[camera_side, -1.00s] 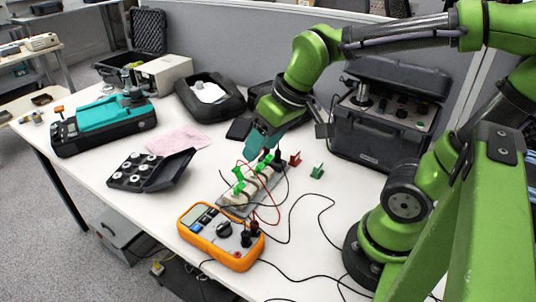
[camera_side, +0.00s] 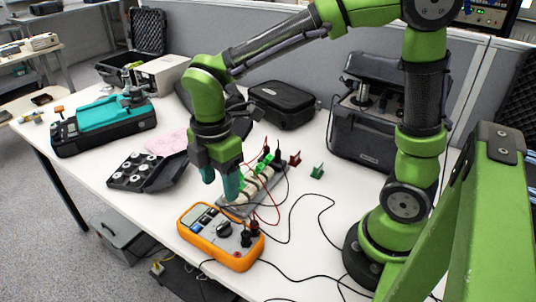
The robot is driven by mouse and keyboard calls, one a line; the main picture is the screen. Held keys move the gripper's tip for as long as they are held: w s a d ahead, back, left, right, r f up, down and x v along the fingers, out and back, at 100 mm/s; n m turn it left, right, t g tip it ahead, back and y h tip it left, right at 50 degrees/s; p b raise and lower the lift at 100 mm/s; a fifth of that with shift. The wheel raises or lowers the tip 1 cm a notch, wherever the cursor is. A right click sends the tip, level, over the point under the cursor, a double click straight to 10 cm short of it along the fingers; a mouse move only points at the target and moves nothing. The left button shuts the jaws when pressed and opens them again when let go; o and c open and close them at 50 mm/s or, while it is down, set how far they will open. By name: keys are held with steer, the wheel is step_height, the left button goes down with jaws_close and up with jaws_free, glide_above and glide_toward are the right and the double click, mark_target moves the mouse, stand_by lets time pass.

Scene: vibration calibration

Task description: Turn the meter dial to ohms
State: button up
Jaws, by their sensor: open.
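The orange meter (camera_side: 188,232) lies face up near the front edge of the table. Its round black dial (camera_side: 224,229) shows in the middle of its face; the dial's setting is too small to read. Black and red plugs sit at the meter's right end. My gripper (camera_side: 221,188) is open, its two teal fingers pointing down, with nothing seen between them. The fingers are behind and above the meter, apart from the dial, and partly cover the left end of the terminal block (camera_side: 252,187).
Red and black leads run from the meter to the terminal block and across the table. Red (camera_side: 295,159) and green (camera_side: 317,171) clips lie to the right. A black case with white discs (camera_side: 140,173) is at the left, a large black case (camera_side: 365,140) behind.

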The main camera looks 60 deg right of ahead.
mark_target(226, 224)
step_height(226, 224, down, 12)
steer(key=shift+r, duration=0.1)
steer(key=shift+c, duration=0.2)
steer(key=c, duration=1)
steer(key=shift+m, duration=0.3)
steer(key=m, duration=0.3)
steer(key=shift+s+a, duration=0.1)
steer(key=shift+m, duration=2)
steer(key=shift+s, duration=0.1)
